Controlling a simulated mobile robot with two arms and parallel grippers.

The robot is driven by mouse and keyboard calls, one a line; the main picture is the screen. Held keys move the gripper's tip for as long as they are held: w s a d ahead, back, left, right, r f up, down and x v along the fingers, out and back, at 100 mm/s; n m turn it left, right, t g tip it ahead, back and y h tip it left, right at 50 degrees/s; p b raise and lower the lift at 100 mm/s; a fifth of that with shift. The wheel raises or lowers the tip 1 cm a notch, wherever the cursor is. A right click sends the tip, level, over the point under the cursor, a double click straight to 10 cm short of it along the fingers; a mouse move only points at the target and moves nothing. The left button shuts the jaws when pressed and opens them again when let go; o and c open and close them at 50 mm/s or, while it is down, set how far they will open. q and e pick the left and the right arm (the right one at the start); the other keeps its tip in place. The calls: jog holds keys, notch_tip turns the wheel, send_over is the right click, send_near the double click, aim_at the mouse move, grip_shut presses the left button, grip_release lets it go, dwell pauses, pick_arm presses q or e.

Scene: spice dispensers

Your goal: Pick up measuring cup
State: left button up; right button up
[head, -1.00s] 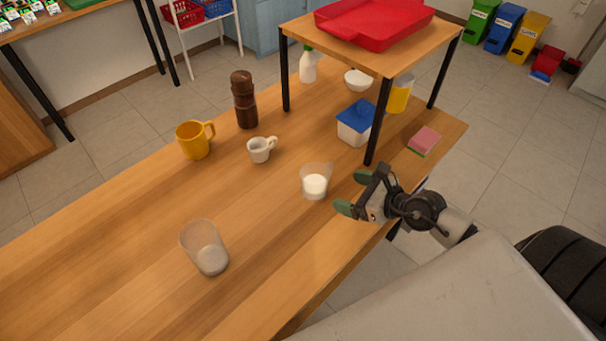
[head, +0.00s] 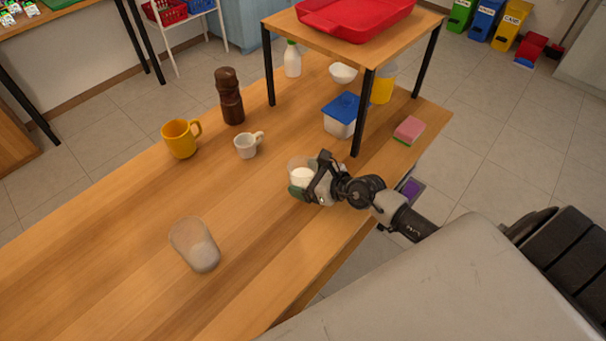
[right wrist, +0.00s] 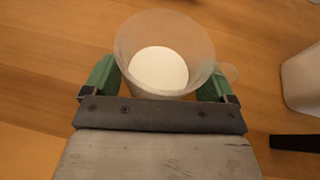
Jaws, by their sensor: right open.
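A clear cup with white contents (head: 299,176) stands upright on the wooden table, partly hidden behind my right gripper in the head view. It also shows in the right wrist view (right wrist: 165,55), seen from above at a slant. My right gripper (head: 308,190) is open, with one green finger (right wrist: 100,78) on the left of this cup and the other (right wrist: 214,92) on its right. I cannot tell whether the fingers touch it. A small white handled cup (head: 247,146) stands further back. My left gripper is not in view.
A raised wooden shelf (head: 405,45) with black legs (head: 361,120) holds a red tray (head: 355,15). Near it are a blue-lidded tub (head: 340,117) and a pink sponge (head: 409,129). A yellow mug (head: 180,138) and brown grinder (head: 229,97) stand left. The table's left front is clear.

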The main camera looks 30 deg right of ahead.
aim_at(293, 165)
jog(key=c, duration=0.8)
jog(key=shift+r, duration=0.25)
jog(key=shift+r+p, duration=0.55)
jog(key=shift+r, duration=1.2)
jog(key=s+d+r+b, duration=0.1)
jog(key=s+d+r, duration=0.1)
jog(key=d, duration=0.3)
jog(key=s+d+r+b, duration=0.1)
jog(key=s+d+r, duration=0.1)
jog(key=d+r, duration=0.3)
jog(key=shift+s+d+b, duration=0.3)
jog(key=shift+s+b, duration=0.05)
